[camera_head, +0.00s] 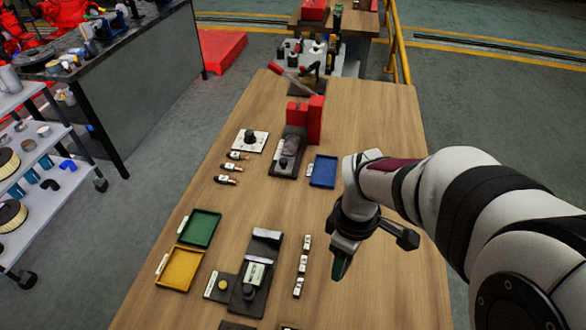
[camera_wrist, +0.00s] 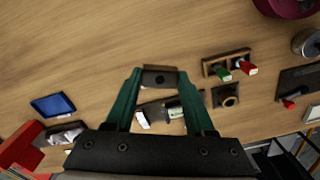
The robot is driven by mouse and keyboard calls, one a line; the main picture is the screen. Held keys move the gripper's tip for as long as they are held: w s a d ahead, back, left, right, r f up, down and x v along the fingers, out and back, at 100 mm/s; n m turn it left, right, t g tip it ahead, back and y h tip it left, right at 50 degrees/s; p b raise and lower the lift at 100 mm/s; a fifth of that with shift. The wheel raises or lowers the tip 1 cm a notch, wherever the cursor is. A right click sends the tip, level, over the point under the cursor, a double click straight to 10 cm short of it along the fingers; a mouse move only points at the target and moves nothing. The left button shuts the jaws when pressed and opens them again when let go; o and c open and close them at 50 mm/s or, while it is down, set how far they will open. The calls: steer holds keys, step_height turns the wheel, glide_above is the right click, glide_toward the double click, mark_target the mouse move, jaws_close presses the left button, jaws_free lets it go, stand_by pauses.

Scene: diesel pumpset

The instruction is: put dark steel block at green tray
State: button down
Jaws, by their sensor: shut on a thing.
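My gripper (camera_head: 340,266) is above the right part of the wooden table in the head view. In the wrist view my gripper (camera_wrist: 160,76) has its green fingers shut on the dark steel block (camera_wrist: 159,79), a small dark piece with a round mark on its face. The block cannot be made out in the head view. The green tray (camera_head: 216,230) lies on the table to the left of my gripper and looks empty. The green tray does not show in the wrist view.
A yellow tray (camera_head: 179,268) lies in front of the green tray, and a blue tray (camera_head: 322,171) farther back. A dark fixture (camera_head: 249,302) and several small pale pieces (camera_head: 303,264) lie between my gripper and the trays. A red upright fixture (camera_head: 315,120) stands behind.

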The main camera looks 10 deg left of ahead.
steer(key=s+a+f+n, duration=0.3)
steer(key=f+n, duration=0.1)
glide_above(273, 306)
step_height(273, 306, down, 6)
steer(key=shift+d+f, duration=0.15)
steer(key=shift+f, duration=0.1)
steer(key=f, duration=0.4)
steer(key=shift+a+f, duration=0.1)
steer(key=shift+a, duration=0.1)
steer(key=shift+f, duration=0.15)
steer(key=shift+c, duration=1.3)
jaws_free()
